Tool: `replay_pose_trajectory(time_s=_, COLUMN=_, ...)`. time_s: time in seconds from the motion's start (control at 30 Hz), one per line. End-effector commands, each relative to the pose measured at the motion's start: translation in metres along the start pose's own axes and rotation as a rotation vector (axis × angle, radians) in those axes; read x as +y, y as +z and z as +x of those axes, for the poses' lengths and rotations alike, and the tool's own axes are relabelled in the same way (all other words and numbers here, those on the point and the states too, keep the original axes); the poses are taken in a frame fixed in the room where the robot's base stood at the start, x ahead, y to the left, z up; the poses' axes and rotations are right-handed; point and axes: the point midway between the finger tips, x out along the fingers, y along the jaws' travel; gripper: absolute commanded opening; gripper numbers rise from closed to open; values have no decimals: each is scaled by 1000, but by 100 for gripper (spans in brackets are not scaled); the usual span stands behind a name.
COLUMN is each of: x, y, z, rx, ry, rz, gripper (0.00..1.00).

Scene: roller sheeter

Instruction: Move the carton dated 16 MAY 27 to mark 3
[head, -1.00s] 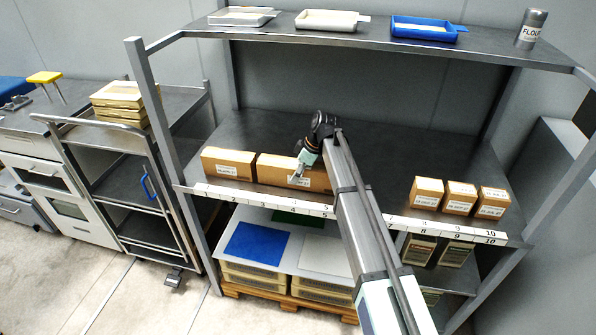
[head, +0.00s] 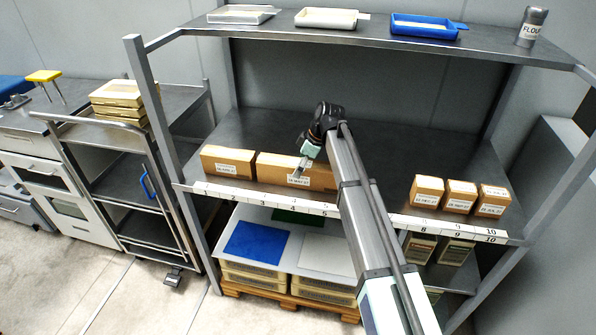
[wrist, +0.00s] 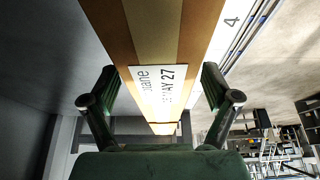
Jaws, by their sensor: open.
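A long brown carton (head: 270,170) stands on the middle shelf behind marks 3 to 5. Its front label appears to read 16 MAY 27, in small print. My gripper (head: 302,168) is open at this carton's upper front, partly covering it. In the wrist view, the carton (wrist: 165,30) runs between the spread fingers of my gripper (wrist: 162,95), with gaps on both sides.
Another brown carton (head: 228,162) stands close on the left, behind marks 1 and 2. Three small cartons (head: 459,197) stand at the right, near marks 8 to 10. The shelf (head: 400,160) is bare between. A post (head: 160,125) bounds the left side; an upper shelf (head: 340,36) hangs overhead.

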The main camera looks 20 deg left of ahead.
Motion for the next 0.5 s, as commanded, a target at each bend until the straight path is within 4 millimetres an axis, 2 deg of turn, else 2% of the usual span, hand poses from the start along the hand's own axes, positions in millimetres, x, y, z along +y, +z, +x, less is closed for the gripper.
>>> replay_pose_trajectory(time_s=0.3, x=1, y=0, z=-61, rx=1, ry=2, rz=0, gripper=87)
replay_pose_trajectory(time_s=0.5, x=1, y=1, z=-86, rx=0, ry=1, rz=1, gripper=87)
